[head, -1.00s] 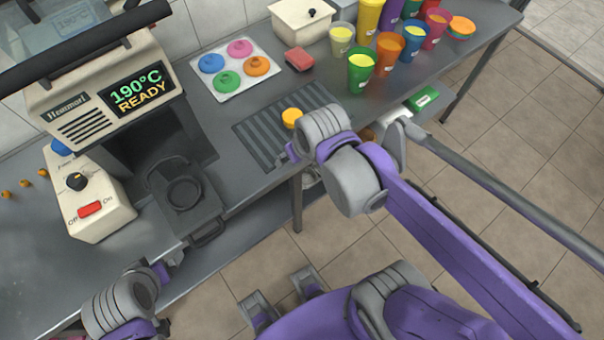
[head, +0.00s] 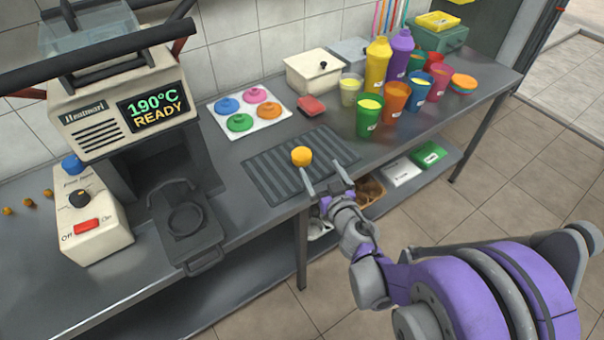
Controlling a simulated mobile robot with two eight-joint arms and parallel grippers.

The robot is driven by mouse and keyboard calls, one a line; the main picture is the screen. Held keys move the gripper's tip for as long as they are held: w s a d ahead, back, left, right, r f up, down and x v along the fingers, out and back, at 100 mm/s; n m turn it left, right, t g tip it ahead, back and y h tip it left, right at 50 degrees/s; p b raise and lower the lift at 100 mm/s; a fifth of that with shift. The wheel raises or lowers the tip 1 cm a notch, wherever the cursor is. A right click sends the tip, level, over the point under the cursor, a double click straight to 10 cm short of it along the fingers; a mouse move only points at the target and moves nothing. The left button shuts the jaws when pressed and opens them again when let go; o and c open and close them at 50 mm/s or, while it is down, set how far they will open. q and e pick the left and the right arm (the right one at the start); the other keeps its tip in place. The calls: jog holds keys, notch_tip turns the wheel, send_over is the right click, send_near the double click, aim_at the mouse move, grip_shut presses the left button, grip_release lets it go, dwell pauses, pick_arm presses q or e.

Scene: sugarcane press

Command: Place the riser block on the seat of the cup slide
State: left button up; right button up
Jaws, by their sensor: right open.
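The riser block appears to be the orange-yellow round block (head: 302,156), standing on the ribbed dark mat (head: 262,176) on the counter. The cup slide (head: 204,244) is the dark tray pulled out at the front of the press; its round ringed seat (head: 185,220) looks empty. My right gripper (head: 319,165) is open and empty at the front right of the block, its two fingers spread and pointing toward the back of the counter. The fingers look apart from the block. My left gripper is not in view.
The press (head: 122,112) reads 190°C READY, with a control box (head: 92,222) at its left. Several cups and bottles crowd the right.

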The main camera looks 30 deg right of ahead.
aim_at(305, 158)
jog(key=shift+s+a+f+n+y, duration=0.1)
jog(key=shift+a+f+n+y, duration=0.1)
jog(key=shift+f+y, duration=0.3)
jog(key=shift+s+a+f+n+y, duration=0.1)
jog(key=shift+a+f+n+y, duration=0.1)
jog(key=shift+f, duration=0.45)
jog(key=x, duration=1.1)
jog(key=shift+d, duration=0.1)
jog(key=shift+s, duration=0.1)
jog(key=c, duration=1.5)
pick_arm(q)
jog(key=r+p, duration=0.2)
jog(key=p, duration=0.1)
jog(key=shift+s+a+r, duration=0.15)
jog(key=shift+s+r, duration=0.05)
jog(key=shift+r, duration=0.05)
pick_arm(e)
jog(key=shift+o, duration=0.2)
notch_tip(305, 158, up, 18)
